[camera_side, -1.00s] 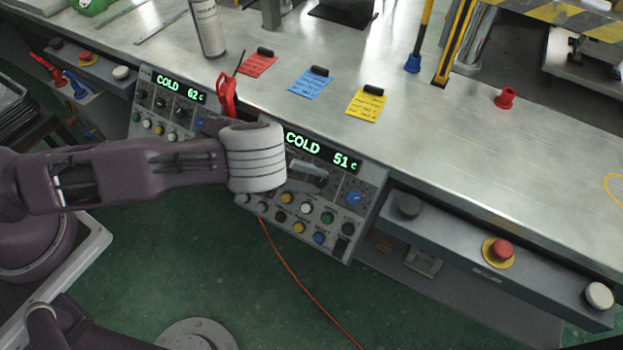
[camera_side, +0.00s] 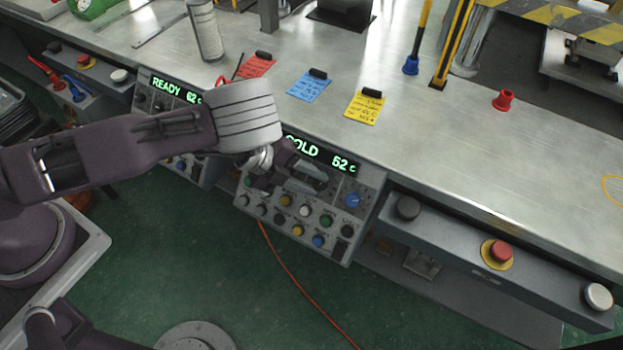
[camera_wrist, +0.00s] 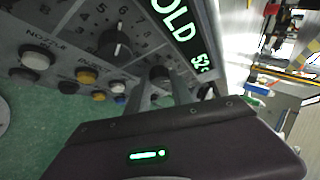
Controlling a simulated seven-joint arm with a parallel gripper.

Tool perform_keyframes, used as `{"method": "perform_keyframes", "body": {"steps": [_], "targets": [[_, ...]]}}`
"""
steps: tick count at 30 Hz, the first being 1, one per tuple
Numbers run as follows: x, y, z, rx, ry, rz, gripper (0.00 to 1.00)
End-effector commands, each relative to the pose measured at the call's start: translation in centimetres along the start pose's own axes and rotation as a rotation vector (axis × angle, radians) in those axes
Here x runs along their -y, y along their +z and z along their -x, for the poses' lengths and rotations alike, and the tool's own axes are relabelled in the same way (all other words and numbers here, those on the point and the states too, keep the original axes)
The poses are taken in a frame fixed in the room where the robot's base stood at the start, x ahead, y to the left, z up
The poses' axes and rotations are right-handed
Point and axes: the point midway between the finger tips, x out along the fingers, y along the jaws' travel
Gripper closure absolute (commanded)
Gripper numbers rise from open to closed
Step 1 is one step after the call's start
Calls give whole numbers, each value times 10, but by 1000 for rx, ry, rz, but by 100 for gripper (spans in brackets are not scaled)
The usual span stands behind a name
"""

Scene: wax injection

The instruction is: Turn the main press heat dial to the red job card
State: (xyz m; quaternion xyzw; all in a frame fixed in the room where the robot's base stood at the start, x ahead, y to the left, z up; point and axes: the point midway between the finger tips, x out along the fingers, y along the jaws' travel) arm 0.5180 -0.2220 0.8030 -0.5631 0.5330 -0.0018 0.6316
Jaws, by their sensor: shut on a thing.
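The red job card (camera_side: 257,66) lies clipped at the bench's front edge in the side view; its writing is too small to read. The right-hand control panel (camera_side: 291,228) has a green display (camera_side: 322,156) reading COLD 52 c. My gripper (camera_side: 318,182) is at this panel, just below the display. In the wrist view my gripper (camera_wrist: 163,92) is shut on a dark dial (camera_wrist: 160,75), whose pointer is mostly hidden. A second black dial (camera_wrist: 117,43) with numbers around it sits beside it. A blue dial (camera_side: 353,200) is at the panel's right.
A left-hand panel display (camera_side: 175,90) reads READY 62 c. Blue (camera_side: 309,88) and yellow (camera_side: 364,107) cards lie beside the red one. Several coloured buttons sit close below my gripper. A red stop button (camera_side: 502,250) is at the right. The right bench top is mostly clear.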

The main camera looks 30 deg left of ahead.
Motion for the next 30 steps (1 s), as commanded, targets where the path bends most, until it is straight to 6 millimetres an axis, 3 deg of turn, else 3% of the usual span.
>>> {"method": "perform_keyframes", "body": {"steps": [1, 2, 4, 5, 14, 24, 30], "targets": [[1, 0, 0, -1, -4, -1, 100], [1, 0, 0, -1, -4, -1, 67], [1, 0, 0, -1, -4, 0, 53], [1, 0, 0, -1, -3, 0, 51], [1, 0, 2, 0, -2, 1, 51], [1, 1, 63, 2, -4, 3, 51], [1, 0, 71, -1, -3, 0, 51]]}}
